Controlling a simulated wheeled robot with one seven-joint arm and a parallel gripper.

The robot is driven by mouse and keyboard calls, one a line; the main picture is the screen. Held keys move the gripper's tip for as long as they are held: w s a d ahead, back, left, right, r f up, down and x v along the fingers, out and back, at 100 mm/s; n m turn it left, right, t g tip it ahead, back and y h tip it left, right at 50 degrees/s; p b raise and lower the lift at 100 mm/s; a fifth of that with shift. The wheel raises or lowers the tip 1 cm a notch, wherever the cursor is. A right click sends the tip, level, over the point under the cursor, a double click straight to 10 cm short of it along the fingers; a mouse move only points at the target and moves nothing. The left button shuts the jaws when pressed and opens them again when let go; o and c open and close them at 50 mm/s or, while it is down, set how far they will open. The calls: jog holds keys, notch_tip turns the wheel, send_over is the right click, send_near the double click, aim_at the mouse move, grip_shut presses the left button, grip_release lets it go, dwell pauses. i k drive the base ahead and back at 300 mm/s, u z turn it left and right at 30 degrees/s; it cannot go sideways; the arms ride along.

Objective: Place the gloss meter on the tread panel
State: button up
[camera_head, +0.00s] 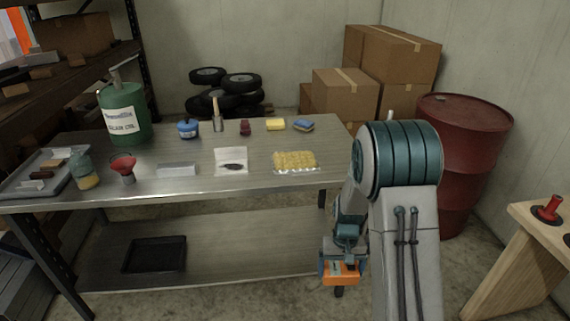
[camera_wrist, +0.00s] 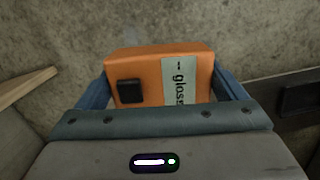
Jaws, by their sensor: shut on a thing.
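The orange gloss meter (camera_head: 341,274) is held in my gripper (camera_head: 342,265), in front of the steel table's right end and below its top. In the wrist view the gloss meter (camera_wrist: 150,65) is an orange box with a black square and a pale label reading "gloss". The blue fingers of my gripper (camera_wrist: 162,88) are shut on its two sides. A flat silver-grey piece (camera_head: 177,170) lies near the table's front edge, left of centre. It may be the tread panel, but I cannot tell for sure.
The steel table (camera_head: 200,187) also bears a white sheet (camera_head: 231,155), a yellow bubbly pack (camera_head: 296,161), a red funnel (camera_head: 123,168), a green drum (camera_head: 123,115) and a grey tray (camera_head: 22,181). A red barrel (camera_head: 462,140) and a wooden bench (camera_head: 520,255) stand at right.

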aim_at(294, 159)
jog(key=u, duration=1.55)
jog(key=i, duration=1.15)
jog(key=z, duration=1.7)
